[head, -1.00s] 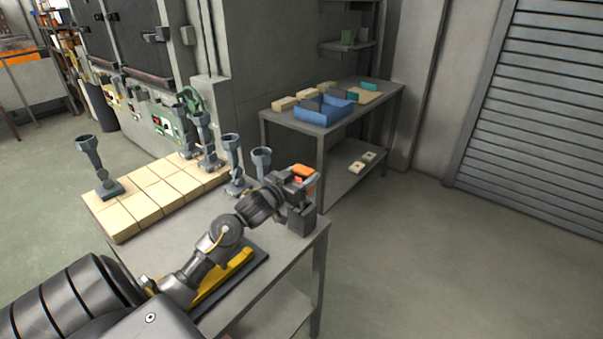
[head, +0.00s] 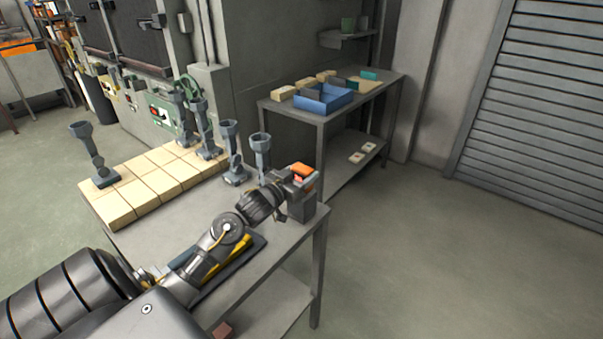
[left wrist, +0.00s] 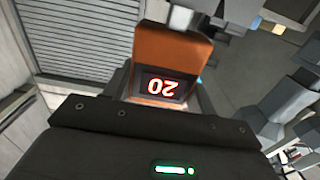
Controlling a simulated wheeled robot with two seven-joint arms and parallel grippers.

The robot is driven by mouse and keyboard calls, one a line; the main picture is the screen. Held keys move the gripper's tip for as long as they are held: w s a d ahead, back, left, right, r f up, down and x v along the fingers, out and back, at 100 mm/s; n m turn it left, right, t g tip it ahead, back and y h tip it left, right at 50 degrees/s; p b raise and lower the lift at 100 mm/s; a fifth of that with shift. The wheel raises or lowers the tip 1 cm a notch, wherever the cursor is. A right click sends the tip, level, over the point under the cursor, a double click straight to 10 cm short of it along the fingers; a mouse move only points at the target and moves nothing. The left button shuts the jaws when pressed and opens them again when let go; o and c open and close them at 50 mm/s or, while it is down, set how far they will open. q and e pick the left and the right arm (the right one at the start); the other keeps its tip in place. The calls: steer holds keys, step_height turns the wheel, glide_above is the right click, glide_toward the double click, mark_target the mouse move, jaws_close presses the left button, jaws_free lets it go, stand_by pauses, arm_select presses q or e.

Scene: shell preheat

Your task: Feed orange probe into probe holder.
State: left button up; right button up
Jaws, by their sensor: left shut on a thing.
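The orange probe (head: 302,169) is in my left gripper (head: 297,178) near the table's right corner. In the left wrist view the probe (left wrist: 172,50) shows an orange body and a lit red "20", upside down. My left gripper is shut on it. A dark grey block, which looks like the probe holder (head: 309,211), stands on the table just below the probe. The gripper hides its upper part, so I cannot tell whether the probe's lower end is inside it. My right gripper is not in view.
Several grey stemmed cups (head: 231,150) stand behind my left arm, some on cream tiles (head: 138,205). A dark mat (head: 245,258) with a yellow item lies under the arm. A blue tray (head: 323,99) sits on the back table. The floor at right is clear.

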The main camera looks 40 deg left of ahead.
arm_select(q)
steer(key=o, duration=1.1)
steer(key=shift+o, duration=0.2)
steer(key=shift+s, duration=0.25)
steer(key=s+p, duration=0.5)
steer(key=s, duration=0.5)
steer(key=shift+s, duration=0.2)
